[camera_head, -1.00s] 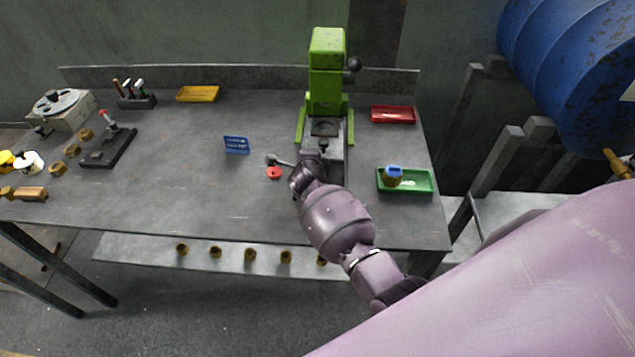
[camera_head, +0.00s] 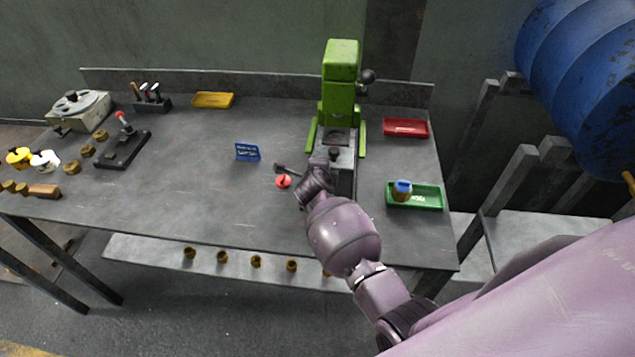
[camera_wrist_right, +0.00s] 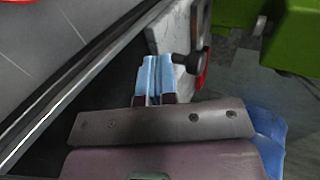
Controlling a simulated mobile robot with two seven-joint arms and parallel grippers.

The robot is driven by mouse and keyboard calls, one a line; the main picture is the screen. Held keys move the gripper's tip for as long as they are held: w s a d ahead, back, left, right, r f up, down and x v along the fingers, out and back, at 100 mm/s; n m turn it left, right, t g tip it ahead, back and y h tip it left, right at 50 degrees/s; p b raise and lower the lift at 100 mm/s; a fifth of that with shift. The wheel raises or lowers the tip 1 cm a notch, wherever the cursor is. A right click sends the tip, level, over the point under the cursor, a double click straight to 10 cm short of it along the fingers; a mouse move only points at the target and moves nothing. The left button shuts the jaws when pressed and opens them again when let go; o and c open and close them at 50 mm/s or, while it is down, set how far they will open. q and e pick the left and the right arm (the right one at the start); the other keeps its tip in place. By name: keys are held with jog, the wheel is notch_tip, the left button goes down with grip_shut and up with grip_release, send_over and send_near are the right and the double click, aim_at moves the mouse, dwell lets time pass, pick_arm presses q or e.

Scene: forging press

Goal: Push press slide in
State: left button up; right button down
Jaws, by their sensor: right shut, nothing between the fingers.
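The green press (camera_head: 341,75) stands at the back of the grey table. Its grey slide (camera_head: 344,172) sticks out at the front toward me, with a dark knob (camera_head: 333,154) near my gripper. My right gripper (camera_head: 321,163) is at the left side of the slide, partly hidden by my wrist. In the right wrist view the blue fingers (camera_wrist_right: 154,65) are shut and empty, close to the light grey slide (camera_wrist_right: 179,28) and its dark knob (camera_wrist_right: 188,59). I cannot tell whether they touch it. My left gripper is not in view.
A green tray (camera_head: 428,196) holding a blue-topped part and a red tray (camera_head: 405,128) lie right of the press. The table's middle left is clear.

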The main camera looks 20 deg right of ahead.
jog(key=v, duration=0.9)
jog(key=shift+s+p, duration=0.1)
jog(key=shift+p, duration=0.25)
